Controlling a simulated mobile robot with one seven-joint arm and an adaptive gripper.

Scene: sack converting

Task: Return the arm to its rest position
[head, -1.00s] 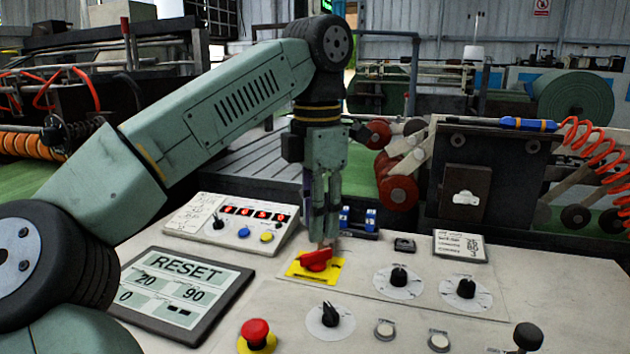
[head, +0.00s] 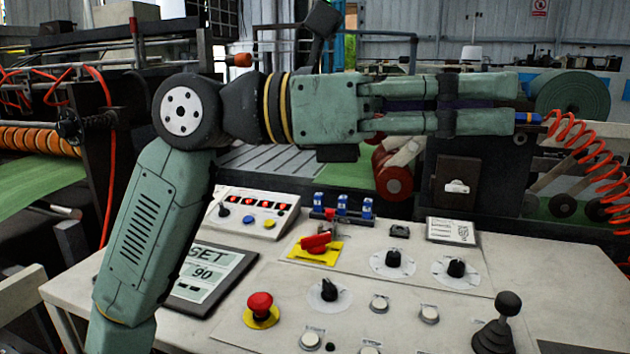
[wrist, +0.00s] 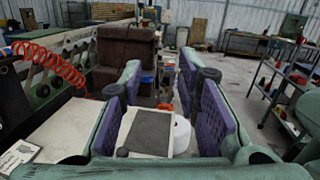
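My gripper (head: 515,104) is raised above the control desk (head: 560,285) and points to the right in the head view. My green forearm lies level, and the link below it rises from the lower left. In the wrist view my gripper (wrist: 160,72) has its two fingers apart, with purple pads facing each other and nothing held between them. The gripper touches nothing that I can see. The red rotary switch (head: 316,243) on its yellow plate sits on the desk, well below the arm.
The desk carries a red mushroom button (head: 260,304), a black-knobbed lever (head: 495,325), several dials and a tilted display (head: 215,275), partly hidden by my arm. A machine with a coiled orange hose (head: 575,150) stands behind. A metal shelf (wrist: 290,95) stands right in the wrist view.

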